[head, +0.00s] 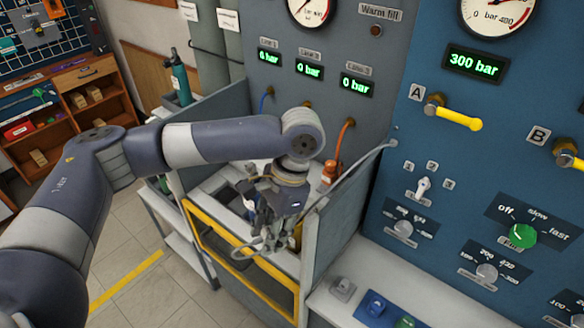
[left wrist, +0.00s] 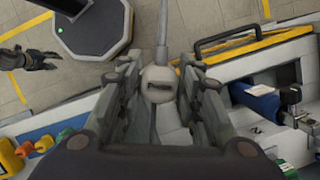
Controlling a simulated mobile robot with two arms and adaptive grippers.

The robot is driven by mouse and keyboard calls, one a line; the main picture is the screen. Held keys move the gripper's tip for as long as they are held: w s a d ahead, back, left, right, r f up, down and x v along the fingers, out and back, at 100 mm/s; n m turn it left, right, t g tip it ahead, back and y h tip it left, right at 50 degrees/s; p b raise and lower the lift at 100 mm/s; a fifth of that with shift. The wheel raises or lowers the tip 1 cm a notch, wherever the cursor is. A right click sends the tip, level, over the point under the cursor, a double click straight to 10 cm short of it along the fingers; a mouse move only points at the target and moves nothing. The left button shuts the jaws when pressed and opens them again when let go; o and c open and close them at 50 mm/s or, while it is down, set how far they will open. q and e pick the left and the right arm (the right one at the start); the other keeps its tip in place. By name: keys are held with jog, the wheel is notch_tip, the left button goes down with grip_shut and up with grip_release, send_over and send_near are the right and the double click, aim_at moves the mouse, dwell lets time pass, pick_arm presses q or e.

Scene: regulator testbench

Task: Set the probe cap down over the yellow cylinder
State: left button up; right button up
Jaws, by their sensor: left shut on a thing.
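My left gripper (head: 268,240) hangs over the yellow-framed test bay in the head view. In the left wrist view its two fingers stand on either side of the pale grey probe cap (left wrist: 158,84), shut on it. A grey hose (head: 352,172) runs from the blue panel down to the gripper. A small patch of yellow, perhaps the yellow cylinder (head: 298,235), shows just right of the gripper; the rest is hidden. I cannot tell how the cap lines up with it. My right gripper (left wrist: 28,60) shows at the left of the left wrist view, away from the bay; its jaw state is unclear.
An orange cylinder (head: 329,172) stands at the back of the bay. A blue cylinder (left wrist: 262,100) lies in the left wrist view. The bay's yellow frame (head: 212,250) and side wall (head: 335,230) bound the space. The blue control panel (head: 480,150) rises at right.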

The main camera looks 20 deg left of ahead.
pick_arm(q)
jog(key=w+m+t+h+p, duration=0.1)
jog(key=w+m+t+p, duration=0.1)
jog(key=w+m, duration=0.3)
jog(key=w+r+m+t+p, duration=0.1)
jog(key=w+m+t+p, duration=0.1)
jog(key=m, duration=1.2)
jog(key=w+r+m+t+h+p, duration=0.1)
jog(key=w+m+t+p, duration=0.1)
jog(key=w+m, duration=0.5)
jog(key=shift+w+d+m+h+p, duration=0.2)
jog(key=shift+m+p, duration=0.15)
jog(key=shift+m, duration=0.35)
jog(key=shift+w+d+m+h+p, duration=0.15)
jog(key=shift+m+p, duration=0.2)
jog(key=shift+m, duration=0.35)
jog(key=shift+w+a+m+h, duration=0.15)
jog(key=shift+w+m+h, duration=0.3)
jog(key=shift+m, duration=0.65)
jog(key=shift+w+f, duration=0.1)
jog(key=shift+f, duration=0.1)
pick_arm(e)
notch_tip(320, 180, up, 8)
jog(key=s, duration=0.2)
jog(key=shift+s+d, duration=0.15)
jog(key=shift+s, duration=0.05)
